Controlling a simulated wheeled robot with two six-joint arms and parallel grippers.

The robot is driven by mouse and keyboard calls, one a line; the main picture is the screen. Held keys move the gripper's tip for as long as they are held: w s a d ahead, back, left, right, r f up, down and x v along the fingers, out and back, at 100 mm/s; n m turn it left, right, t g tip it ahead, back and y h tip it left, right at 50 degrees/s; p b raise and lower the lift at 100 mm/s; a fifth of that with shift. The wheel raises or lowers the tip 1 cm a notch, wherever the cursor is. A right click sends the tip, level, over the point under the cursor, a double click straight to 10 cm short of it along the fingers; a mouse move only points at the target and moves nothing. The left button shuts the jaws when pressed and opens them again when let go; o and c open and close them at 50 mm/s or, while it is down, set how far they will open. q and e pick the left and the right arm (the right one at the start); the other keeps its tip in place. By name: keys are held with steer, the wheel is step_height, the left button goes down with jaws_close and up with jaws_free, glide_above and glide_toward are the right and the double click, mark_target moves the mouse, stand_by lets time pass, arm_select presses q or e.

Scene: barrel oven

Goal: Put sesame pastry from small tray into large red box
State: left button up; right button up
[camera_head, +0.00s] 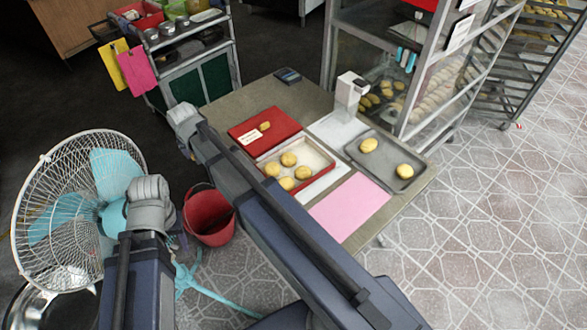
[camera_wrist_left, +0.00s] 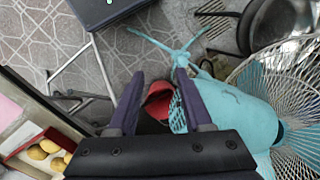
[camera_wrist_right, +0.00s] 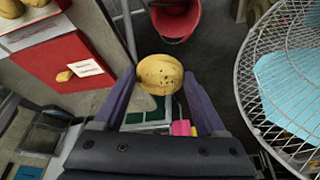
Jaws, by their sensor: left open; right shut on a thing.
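The large red box (camera_head: 262,158) lies open on the table, its lid to the upper left, with several pastries (camera_head: 289,159) inside. The small dark tray (camera_head: 385,148) to its right holds two pastries (camera_head: 368,145). My right gripper (camera_wrist_right: 160,92) is shut on a round, yellow, speckled sesame pastry (camera_wrist_right: 160,70), held off the table's side; the red lid (camera_wrist_right: 62,62) shows left of it. In the head view my right fingers and this pastry are hidden. My left gripper (camera_wrist_left: 157,88) is open and empty, beside the fan and away from the table.
A fan with a wire guard (camera_head: 40,230) stands at the left, close to my left wrist. A red bucket (camera_head: 208,222) is on the floor. A white device (camera_head: 350,90) stands at the table's back. A pink sheet (camera_head: 348,206) lies at the front. A glass cabinet (camera_head: 400,60) stands behind.

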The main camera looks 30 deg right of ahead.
steer(key=s+d+f+m+g+h+b, duration=0.1)
steer(key=s+d+m+g+h, duration=0.25)
steer(key=d+m, duration=1.3)
steer(key=m+g, duration=0.4)
steer(key=m, duration=0.3)
glide_above(320, 165)
steer(key=a, duration=0.1)
steer(key=f, duration=0.1)
steer(key=shift+y, duration=0.35)
steer(key=f+b, duration=0.6)
steer(key=b, duration=0.1)
steer(key=w+f+b, duration=0.1)
steer(key=f+b, duration=0.3)
steer(key=shift+a, duration=0.15)
steer(key=shift+s+f, duration=0.1)
steer(key=shift+f, duration=0.15)
steer(key=o, duration=1.1)
